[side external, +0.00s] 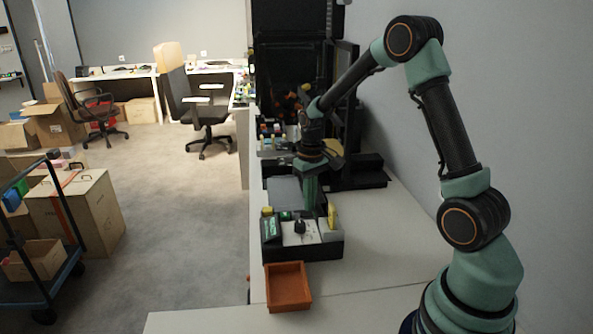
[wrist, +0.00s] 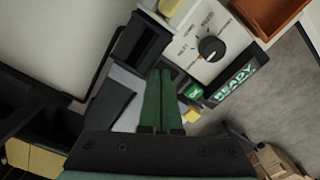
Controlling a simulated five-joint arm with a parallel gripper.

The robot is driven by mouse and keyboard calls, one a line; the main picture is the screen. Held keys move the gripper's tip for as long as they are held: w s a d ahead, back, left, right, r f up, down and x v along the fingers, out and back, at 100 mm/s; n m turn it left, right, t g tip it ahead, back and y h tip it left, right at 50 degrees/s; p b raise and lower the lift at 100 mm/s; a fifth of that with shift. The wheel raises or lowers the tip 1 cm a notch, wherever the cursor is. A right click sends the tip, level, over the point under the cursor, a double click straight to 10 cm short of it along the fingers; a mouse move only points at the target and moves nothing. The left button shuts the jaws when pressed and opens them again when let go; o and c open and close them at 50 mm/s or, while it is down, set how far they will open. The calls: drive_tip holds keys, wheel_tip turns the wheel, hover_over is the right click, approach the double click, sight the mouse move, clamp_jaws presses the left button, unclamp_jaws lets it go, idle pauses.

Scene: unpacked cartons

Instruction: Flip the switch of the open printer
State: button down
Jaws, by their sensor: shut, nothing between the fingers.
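A black device with a light control panel (side external: 303,232) stands on the white table; I take it to be the printer. In the wrist view the panel (wrist: 198,47) carries a black round knob (wrist: 211,48), a lit green READY display (wrist: 236,86) and a small green part (wrist: 194,91) that may be the switch. My gripper (side external: 311,211) points down behind the panel. In the wrist view its green fingers (wrist: 162,74) are together and empty, beside the green part. I cannot tell whether they touch anything.
An orange tray (side external: 288,288) sits in front of the device. Yellow parts (side external: 332,215) stand at the panel's edges. A large dark open cabinet (side external: 285,70) is behind. The table to the right (side external: 390,230) is clear. A cart with boxes stands on the floor at left.

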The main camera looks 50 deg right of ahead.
sight(309, 213)
drive_tip(key=shift+r, duration=2.9)
drive_tip(key=s+a+r+n+t, duration=0.1)
drive_tip(key=s+a+r+t, duration=0.1)
drive_tip(key=s+a+r, duration=0.3)
drive_tip(key=s+a+r+n+t, duration=0.2)
drive_tip(key=s+a+r, duration=0.4)
drive_tip(key=a, duration=0.4)
drive_tip(key=shift+s+t, duration=0.3)
drive_tip(key=shift+t, duration=0.5)
